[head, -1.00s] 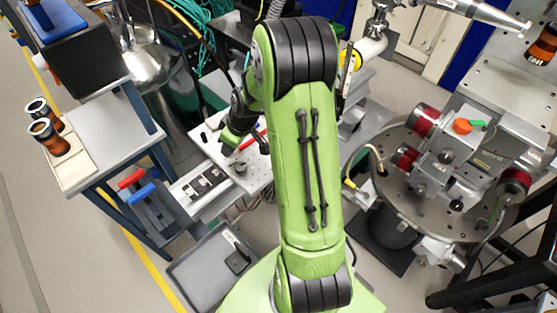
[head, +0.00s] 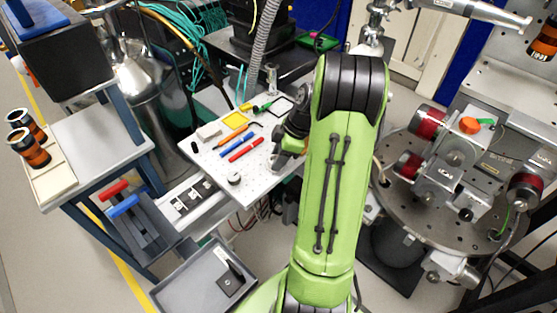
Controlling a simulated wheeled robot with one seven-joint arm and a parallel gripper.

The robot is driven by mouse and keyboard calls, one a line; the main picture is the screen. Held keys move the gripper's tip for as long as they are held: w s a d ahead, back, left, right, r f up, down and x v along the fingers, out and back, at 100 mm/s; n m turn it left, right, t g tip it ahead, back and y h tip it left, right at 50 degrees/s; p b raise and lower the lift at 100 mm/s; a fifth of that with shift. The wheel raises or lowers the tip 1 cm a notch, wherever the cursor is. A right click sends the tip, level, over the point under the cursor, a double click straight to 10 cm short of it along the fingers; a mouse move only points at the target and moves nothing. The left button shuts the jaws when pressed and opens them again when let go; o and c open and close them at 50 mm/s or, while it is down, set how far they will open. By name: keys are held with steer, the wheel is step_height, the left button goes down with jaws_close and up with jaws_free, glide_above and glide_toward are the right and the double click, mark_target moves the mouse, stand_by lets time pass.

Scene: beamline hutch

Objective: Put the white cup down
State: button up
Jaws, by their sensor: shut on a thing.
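My gripper (head: 285,157) is a dark grey shape at the right edge of the white perforated board (head: 208,168), partly covered by my green arm. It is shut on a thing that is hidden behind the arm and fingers. I cannot make out the white cup anywhere; I take the held thing to be it. Whether the gripper touches the board or hovers above it cannot be told.
A grey bin (head: 185,289) lies below; a round metal stage (head: 400,205) stands at right.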

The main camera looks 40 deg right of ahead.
steer(key=shift+r, duration=0.1)
steer(key=o, duration=1.2)
steer(key=shift+c, duration=0.2)
steer(key=p+v, duration=0.4)
steer(key=v, duration=0.8)
steer(key=w+a+r+m+h, duration=0.15)
steer(key=a+r, duration=0.25)
steer(key=a, duration=0.4)
steer(key=a+r+m+h, duration=0.15)
steer(key=a+r, duration=0.25)
steer(key=a, duration=0.4)
steer(key=s+a+m+t, duration=0.2)
steer(key=s+a+m, duration=0.4)
steer(key=s+a, duration=0.5)
steer(key=shift+s+r, duration=0.35)
steer(key=shift+s, duration=0.8)
